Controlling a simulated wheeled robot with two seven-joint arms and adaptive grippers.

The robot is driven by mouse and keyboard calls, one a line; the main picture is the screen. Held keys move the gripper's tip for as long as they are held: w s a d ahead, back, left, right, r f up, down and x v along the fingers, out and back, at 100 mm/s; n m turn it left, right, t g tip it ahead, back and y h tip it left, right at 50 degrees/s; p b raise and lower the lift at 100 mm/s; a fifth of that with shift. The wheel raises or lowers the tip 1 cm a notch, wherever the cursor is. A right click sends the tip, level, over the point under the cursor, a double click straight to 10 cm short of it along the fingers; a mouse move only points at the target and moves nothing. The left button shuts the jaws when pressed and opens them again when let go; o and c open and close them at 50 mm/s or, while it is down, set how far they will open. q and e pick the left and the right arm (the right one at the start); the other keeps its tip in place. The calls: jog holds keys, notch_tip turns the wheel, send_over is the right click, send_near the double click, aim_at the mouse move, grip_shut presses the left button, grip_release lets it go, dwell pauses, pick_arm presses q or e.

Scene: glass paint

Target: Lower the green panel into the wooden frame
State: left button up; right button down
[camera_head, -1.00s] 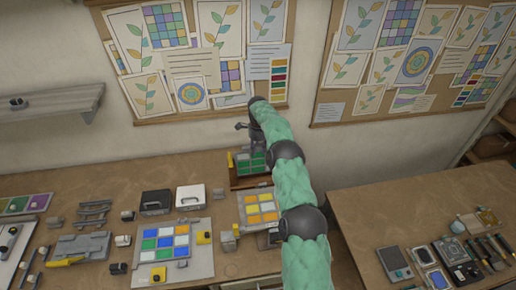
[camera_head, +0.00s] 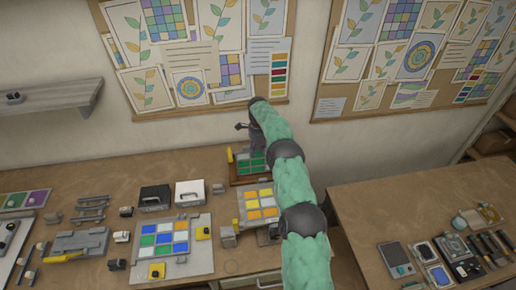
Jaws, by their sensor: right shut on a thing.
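The green panel (camera_head: 251,166), a grid of green squares, lies roughly level at the back of the middle table, by the wall. The brown wooden frame (camera_head: 248,181) shows as a rim just below and around the panel. Whether the panel is fully seated cannot be told at this size. My right gripper (camera_head: 257,149) is over the panel's back edge, shut on it. The fingertips are small and partly hidden by my green-sleeved arm. My left gripper is not in view.
A yellow-and-orange panel (camera_head: 260,204) lies in front of the frame. A blue, green and white panel (camera_head: 165,239) lies front left. Black (camera_head: 155,197) and white (camera_head: 190,192) cases stand left of the frame. A second table (camera_head: 370,215) holds tools.

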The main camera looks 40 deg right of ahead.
jog(key=shift+f+b, duration=0.9)
jog(key=shift+f, duration=0.45)
jog(key=c, duration=0.8)
grip_release()
jog(key=shift+f, duration=0.15)
jog(key=shift+r+p, duration=1.45)
jog(key=shift+r, duration=2.15)
jog(key=shift+s+f, duration=0.1)
